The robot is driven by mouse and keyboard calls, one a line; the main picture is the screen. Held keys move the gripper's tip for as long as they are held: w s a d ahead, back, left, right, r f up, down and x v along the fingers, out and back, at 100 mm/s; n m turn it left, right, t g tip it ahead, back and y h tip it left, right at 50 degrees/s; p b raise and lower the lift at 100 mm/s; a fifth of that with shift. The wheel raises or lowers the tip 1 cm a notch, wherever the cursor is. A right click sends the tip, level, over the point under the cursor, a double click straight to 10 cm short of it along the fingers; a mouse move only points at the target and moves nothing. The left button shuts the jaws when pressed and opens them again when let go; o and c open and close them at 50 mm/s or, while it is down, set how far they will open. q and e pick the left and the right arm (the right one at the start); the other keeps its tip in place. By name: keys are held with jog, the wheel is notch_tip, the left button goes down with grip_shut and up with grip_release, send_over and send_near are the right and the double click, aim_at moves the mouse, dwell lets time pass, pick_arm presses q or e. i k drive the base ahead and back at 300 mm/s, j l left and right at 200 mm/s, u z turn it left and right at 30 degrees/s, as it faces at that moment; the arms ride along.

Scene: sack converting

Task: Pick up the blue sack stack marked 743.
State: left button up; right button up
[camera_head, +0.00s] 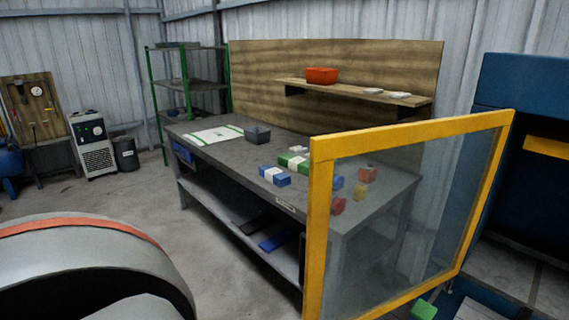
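A blue sack stack with a white band (274,176) lies on the near edge of the grey workbench (225,158). A second blue stack (337,183) lies farther right on the bench, behind the clear panel of a yellow-framed guard. No number can be read on either stack, so I cannot tell which is 743. Green (293,161), red (337,206) and yellow (361,190) stacks lie around them. Neither of my grippers is in view.
The yellow guard frame (319,235) stands in front of the bench's right part. A grey bin (257,135) and a white-green mat (212,135) are on the bench's left. A large grey rounded shape fills the lower left. Floor before the bench is clear.

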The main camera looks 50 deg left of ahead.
aim_at(274, 175)
jog(key=j, duration=0.5)
jog(key=i+j, duration=0.15)
jog(key=j, duration=0.3)
jog(key=j+u, duration=0.1)
jog(key=j, duration=0.4)
jog(key=i+j, duration=0.15)
jog(key=j, duration=0.35)
jog(key=i+j+u, duration=0.1)
jog(key=j, duration=0.25)
jog(key=i+j, duration=0.1)
jog(key=j, duration=0.3)
jog(key=i+j+u, duration=0.15)
jog(key=j, duration=0.2)
jog(key=i+j, duration=0.1)
jog(key=j, duration=0.25)
jog(key=i+j+u, duration=0.15)
jog(key=j, duration=0.2)
